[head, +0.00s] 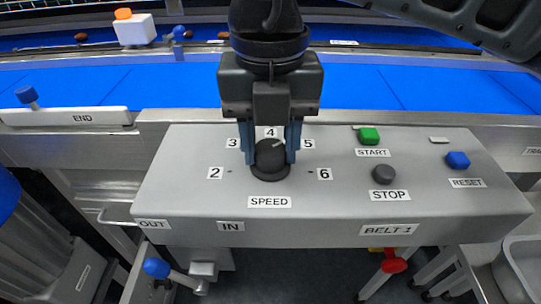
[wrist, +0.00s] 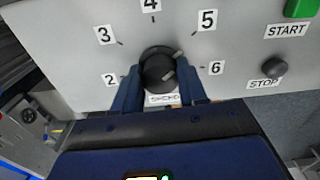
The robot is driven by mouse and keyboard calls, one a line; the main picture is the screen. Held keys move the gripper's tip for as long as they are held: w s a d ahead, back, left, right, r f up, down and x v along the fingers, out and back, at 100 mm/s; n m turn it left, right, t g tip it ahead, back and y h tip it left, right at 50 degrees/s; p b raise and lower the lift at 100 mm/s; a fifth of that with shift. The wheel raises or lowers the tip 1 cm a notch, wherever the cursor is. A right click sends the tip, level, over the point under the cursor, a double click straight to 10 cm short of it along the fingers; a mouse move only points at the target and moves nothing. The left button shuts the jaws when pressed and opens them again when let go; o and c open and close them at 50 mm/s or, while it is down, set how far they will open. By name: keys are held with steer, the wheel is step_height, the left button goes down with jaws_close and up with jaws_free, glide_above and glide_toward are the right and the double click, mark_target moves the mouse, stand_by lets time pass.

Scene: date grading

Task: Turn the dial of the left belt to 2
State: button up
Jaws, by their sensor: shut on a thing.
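The black SPEED dial (head: 270,158) sits on the grey panel labelled BELT 1 (head: 389,230). It also shows in the wrist view (wrist: 158,72). Numbers 2 to 6 are arranged around it. Its pale pointer mark points up and right, roughly toward 5 (wrist: 207,20). The 2 label (head: 215,173) is left of the dial. My gripper (head: 270,150) reaches down from above, with one blue finger on each side of the dial, shut on it. The fingers hide part of the dial's sides.
Right of the dial are the green START button (head: 369,136), the grey STOP button (head: 384,174) and the blue RESET button (head: 458,160). A blue-knobbed lever (head: 157,268) is below the panel. The blue belt (head: 150,88) runs behind.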

steer(key=n+b, duration=0.1)
steer(key=n, duration=0.1)
steer(key=n+b, duration=0.1)
steer(key=b, duration=0.1)
steer(key=shift+f+n, duration=0.2)
steer(key=shift+n, duration=0.2)
steer(key=n+b, duration=0.2)
steer(key=n, duration=0.1)
steer(key=shift+n+b, duration=0.3)
steer(key=shift+b, duration=0.05)
steer(key=n+b, duration=0.1)
steer(key=n, duration=0.2)
steer(key=shift+a+r+n+b, duration=0.1)
steer(key=shift+n+b, duration=0.2)
steer(key=shift+b, duration=0.1)
steer(key=n+b, duration=0.1)
steer(key=n, duration=0.3)
steer(key=shift+s+n, duration=0.1)
steer(key=shift+n, duration=0.2)
steer(key=n, duration=0.3)
steer(key=shift+r+n+b, duration=0.1)
steer(key=shift+n+b, duration=0.2)
steer(key=shift+b, duration=0.1)
steer(key=n, duration=0.3)
steer(key=shift+n, duration=0.3)
steer(key=n, duration=0.4)
steer(key=shift+s, duration=0.1)
steer(key=shift+n, duration=1.8)
